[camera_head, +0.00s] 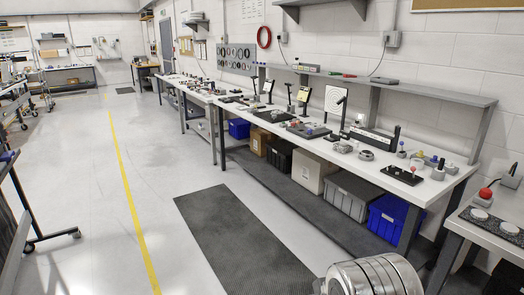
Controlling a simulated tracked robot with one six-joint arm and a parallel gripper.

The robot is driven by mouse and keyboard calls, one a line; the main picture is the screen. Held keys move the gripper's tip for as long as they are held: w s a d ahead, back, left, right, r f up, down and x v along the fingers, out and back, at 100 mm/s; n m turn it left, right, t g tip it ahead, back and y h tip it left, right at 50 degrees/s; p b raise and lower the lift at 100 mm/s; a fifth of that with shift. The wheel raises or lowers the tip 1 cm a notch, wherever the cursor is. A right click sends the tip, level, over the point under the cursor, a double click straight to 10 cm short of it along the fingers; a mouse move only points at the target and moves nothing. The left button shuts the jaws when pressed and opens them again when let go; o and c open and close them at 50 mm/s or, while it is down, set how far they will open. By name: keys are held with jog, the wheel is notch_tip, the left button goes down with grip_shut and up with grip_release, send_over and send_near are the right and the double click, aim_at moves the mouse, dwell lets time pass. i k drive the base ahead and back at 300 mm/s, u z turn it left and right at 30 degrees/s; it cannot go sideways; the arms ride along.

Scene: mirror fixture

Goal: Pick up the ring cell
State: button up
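A small grey round piece (366,155), which may be the ring cell, lies near the front edge of the long white workbench (400,171). Another grey rounded piece (343,147) lies just left of it. Both are too small for me to tell for sure which is the ring cell. No gripper fingers show in the view. A shiny banded metal cylinder at the bottom right edge looks like part of my arm, well in front of the bench.
A dark lower shelf under the bench holds blue bins (389,216), a grey bin (349,195) and a white box (313,170). A second bench (484,235) stands at the right. A black mat (240,240) and clear floor lie left of the bench.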

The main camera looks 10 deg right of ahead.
aim_at(418, 163)
jog(key=z, duration=0.05)
jog(key=i, duration=1.55)
jog(key=z, duration=0.3)
jog(key=i, duration=0.9)
jog(key=z, duration=0.55)
jog(key=i, duration=0.9)
jog(key=z, duration=0.5)
jog(key=i, duration=0.6)
jog(key=z, duration=0.3)
